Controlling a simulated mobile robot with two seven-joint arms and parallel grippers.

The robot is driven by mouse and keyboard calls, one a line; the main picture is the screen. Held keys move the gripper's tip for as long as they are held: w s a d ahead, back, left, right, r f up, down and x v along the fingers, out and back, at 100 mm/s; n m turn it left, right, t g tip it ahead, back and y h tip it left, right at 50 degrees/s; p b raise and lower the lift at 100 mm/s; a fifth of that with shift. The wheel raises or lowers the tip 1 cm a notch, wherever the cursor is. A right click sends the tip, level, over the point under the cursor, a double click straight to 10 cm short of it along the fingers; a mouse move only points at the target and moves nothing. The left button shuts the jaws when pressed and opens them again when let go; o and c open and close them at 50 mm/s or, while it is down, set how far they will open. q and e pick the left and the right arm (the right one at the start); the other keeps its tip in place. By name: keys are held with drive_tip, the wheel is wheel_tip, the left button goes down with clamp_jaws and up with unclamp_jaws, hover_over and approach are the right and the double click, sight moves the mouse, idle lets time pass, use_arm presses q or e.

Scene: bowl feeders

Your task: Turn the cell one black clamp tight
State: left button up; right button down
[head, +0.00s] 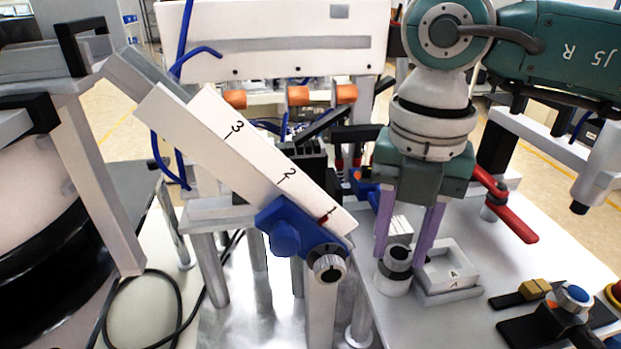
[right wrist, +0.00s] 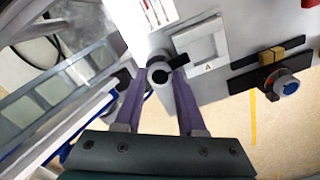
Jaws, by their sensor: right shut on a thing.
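The black clamp (head: 398,258) is a dark ring with a light round centre on a short white post, at the lower middle right of the head view. It also shows in the right wrist view (right wrist: 157,75), with a short black lever at its right. My right gripper (head: 399,262) points down over it, with one purple finger on each side. The fingers are shut on the clamp, and their tips partly hide its sides. My left gripper is not in view.
A white tray marked A (head: 448,262) stands close to the right of the post. A red handle (head: 512,215) and a blue button (head: 574,295) lie further right.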

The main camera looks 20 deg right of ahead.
sight(399, 253)
idle(0.5)
drive_tip(key=c, duration=0.5)
unclamp_jaws()
wheel_tip(399, 253, up, 10)
drive_tip(key=b, duration=0.1)
idle(0.3)
